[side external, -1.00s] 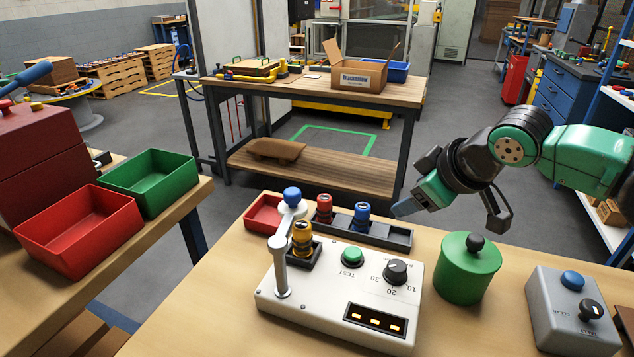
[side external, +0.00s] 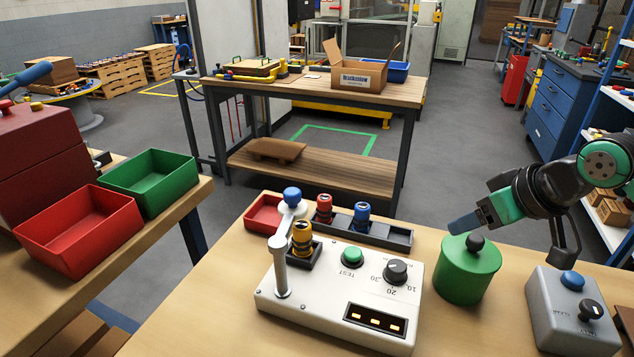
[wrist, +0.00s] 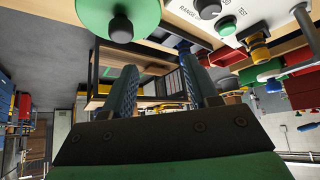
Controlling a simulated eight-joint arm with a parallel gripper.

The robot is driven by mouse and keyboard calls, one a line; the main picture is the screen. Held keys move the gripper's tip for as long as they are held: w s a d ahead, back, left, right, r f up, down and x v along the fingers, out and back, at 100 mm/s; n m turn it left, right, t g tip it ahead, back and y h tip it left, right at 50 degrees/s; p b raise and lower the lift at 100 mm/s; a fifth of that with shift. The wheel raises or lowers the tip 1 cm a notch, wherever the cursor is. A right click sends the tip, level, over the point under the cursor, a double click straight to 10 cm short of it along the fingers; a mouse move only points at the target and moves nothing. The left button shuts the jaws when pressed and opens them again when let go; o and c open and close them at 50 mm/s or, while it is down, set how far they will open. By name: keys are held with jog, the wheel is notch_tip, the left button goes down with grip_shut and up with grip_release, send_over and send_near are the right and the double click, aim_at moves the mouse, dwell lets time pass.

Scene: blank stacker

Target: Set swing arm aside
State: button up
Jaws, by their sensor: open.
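The swing arm (side external: 281,268) is a grey metal post and lever with a blue knob (side external: 292,195) on its end, mounted at the left of the white test box (side external: 330,318). Its lever reaches toward the back beside a yellow-and-black cylinder (side external: 302,237) in a dark socket; whether it lies over the cylinder is unclear. In the wrist view the knob (wrist: 273,86) is at the right. My gripper (side external: 462,224) is open and empty, above the back edge of the green lidded canister (side external: 466,278), well right of the swing arm. Both fingers show in the wrist view (wrist: 163,80).
A dark rack (side external: 395,238) behind the box holds a red (side external: 324,208) and a blue cylinder (side external: 362,216), with a red tray (side external: 262,214) to its left. A grey box with buttons (side external: 570,318) stands at the right. The bench front is clear.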

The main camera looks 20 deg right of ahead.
jog(key=shift+m+y, duration=0.6)
jog(key=w+a+r, duration=0.2)
jog(key=a+r, duration=0.1)
jog(key=shift+w+a+r, duration=0.15)
jog(key=shift+w+r, duration=0.05)
jog(key=shift+w, duration=0.05)
grip_shut()
jog(key=w+a+r+m+y, duration=0.25)
jog(key=w+a+r, duration=0.2)
jog(key=a, duration=0.25)
send_near(304, 202)
notch_tip(304, 202, down, 4)
jog(key=w, duration=0.3)
jog(key=shift+w+a+h, duration=0.2)
jog(key=shift+a+h, duration=0.05)
jog(key=shift+a, duration=0.7)
